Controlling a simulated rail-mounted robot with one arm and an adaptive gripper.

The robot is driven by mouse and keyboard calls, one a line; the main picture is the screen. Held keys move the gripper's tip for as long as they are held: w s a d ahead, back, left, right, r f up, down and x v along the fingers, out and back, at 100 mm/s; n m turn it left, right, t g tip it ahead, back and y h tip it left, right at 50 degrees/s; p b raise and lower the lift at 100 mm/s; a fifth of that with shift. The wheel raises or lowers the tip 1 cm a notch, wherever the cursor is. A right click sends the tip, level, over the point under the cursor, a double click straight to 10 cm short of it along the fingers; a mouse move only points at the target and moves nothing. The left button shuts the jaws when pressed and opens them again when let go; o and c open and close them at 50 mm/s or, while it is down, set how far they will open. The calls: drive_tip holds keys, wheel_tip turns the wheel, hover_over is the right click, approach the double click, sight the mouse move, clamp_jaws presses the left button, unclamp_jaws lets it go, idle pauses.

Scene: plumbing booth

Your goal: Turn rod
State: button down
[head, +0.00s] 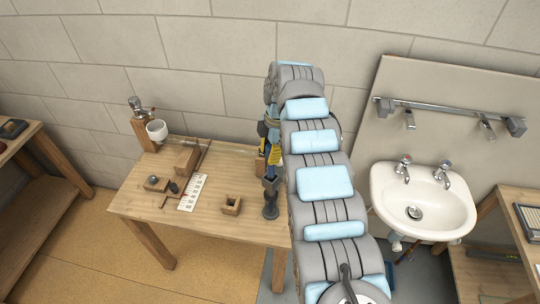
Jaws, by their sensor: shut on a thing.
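My gripper (268,165) is over the right end of the wooden workbench (240,232), partly behind my own arm. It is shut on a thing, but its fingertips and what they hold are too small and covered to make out. A thin dark rod (203,156) slants up beside a wooden block (187,160) at the back of the bench, left of my gripper and apart from it. I cannot tell whether this is the task's rod.
On the bench are a small hollow wooden box (231,204), a white marked card (192,192) and a low wooden block (156,184). A white cup (156,131) is by the back left corner. A washbasin (424,200) hangs at right. The bench's front is clear.

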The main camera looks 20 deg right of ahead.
drive_tip(key=shift+n+b, duration=0.5)
drive_tip(key=shift+n, duration=0.5)
drive_tip(key=shift+r+n+g, duration=0.1)
drive_tip(key=shift+n+g, duration=0.2)
drive_tip(key=shift+n, duration=0.2)
drive_tip(key=c, duration=0.8)
unclamp_jaws()
drive_tip(key=shift+d, duration=0.1)
